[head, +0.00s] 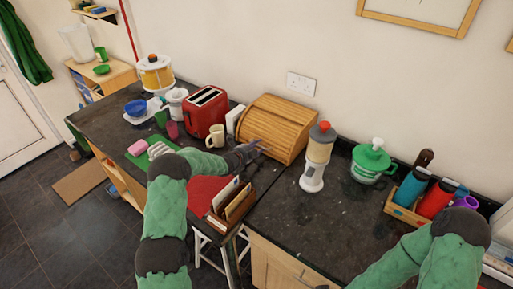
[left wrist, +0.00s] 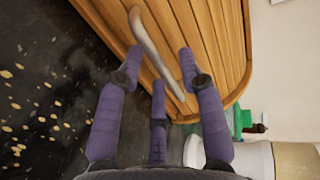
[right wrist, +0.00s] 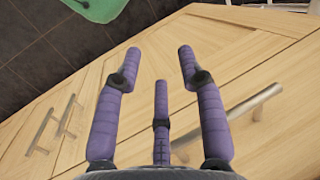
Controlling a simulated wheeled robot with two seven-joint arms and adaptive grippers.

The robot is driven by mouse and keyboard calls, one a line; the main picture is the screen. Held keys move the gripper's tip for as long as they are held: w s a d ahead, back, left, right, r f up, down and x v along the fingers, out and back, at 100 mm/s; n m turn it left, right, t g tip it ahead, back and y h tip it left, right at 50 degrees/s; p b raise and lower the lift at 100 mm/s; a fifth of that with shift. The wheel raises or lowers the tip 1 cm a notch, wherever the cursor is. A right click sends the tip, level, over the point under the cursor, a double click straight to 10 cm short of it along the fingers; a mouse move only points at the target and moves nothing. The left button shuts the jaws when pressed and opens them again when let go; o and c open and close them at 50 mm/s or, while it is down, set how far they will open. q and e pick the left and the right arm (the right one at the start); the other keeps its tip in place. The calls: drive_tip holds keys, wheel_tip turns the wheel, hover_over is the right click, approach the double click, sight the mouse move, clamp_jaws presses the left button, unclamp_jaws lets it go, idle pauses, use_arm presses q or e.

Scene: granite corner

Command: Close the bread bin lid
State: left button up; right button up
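The bread bin (head: 276,124) is a wooden box with a slatted roll front, standing against the wall on the dark counter. Its slatted front faces me and looks shut in the head view. My left gripper (head: 257,149) is at the front of the bin. In the left wrist view the slats (left wrist: 200,35) fill the top, and a curved metal handle (left wrist: 160,55) runs between the spread fingers of my left gripper (left wrist: 157,65). Whether the fingers touch it I cannot tell. My right gripper (right wrist: 160,65) is open and empty in front of wooden cabinet doors (right wrist: 90,100).
A red toaster (head: 206,111) and a cream mug (head: 215,136) stand left of the bin. A white and grey grinder-like appliance (head: 317,157) stands close on its right. A letter rack (head: 231,206) stands nearer me. The counter (head: 345,225) is clear at front right.

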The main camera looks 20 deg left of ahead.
use_arm(q)
clamp_jaws()
drive_tip(key=shift+f, duration=0.1)
